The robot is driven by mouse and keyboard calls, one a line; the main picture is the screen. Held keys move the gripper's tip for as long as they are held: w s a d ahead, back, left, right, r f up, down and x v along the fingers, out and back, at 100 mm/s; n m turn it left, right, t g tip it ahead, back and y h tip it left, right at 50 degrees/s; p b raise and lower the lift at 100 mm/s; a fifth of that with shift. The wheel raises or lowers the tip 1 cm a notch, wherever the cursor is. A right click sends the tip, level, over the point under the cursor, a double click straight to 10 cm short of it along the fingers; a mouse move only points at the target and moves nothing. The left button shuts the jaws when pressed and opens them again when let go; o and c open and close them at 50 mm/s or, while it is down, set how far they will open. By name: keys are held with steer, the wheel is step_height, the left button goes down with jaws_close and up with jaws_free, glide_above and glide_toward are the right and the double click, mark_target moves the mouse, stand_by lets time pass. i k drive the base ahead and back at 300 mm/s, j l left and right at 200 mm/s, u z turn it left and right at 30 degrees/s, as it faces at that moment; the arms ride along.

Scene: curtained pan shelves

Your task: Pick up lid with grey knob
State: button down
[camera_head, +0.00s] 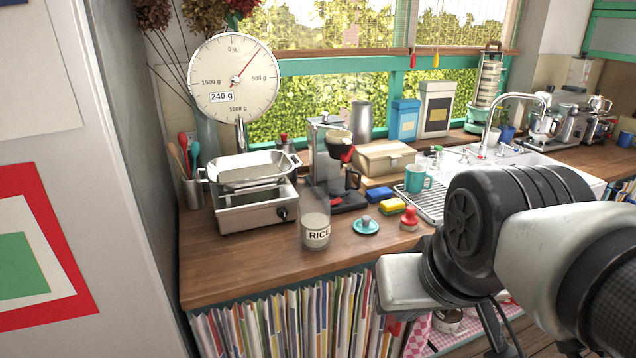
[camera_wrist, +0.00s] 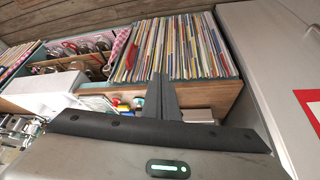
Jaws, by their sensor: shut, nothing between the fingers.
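The lid with a grey knob (camera_head: 366,225) is a small teal disc lying flat on the wooden counter, near its front edge, in the head view. It stands just right of the glass jar labelled RICE. My gripper (camera_wrist: 162,97) shows in the wrist view with its dark fingers together and nothing between them. I cannot make out the lid for certain in the wrist view.
A scale (camera_head: 255,213) with a metal pan is at left. Front counter to the left is clear.

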mark_target(364, 225)
steer(key=i+l+u, duration=0.2)
steer(key=i+l, duration=0.2)
steer(key=i+l+u, duration=0.2)
steer(key=i+l, duration=0.2)
steer(key=l, duration=0.15)
steer(key=i+l+u, duration=0.2)
steer(key=i+l, duration=0.15)
steer(key=l, duration=0.2)
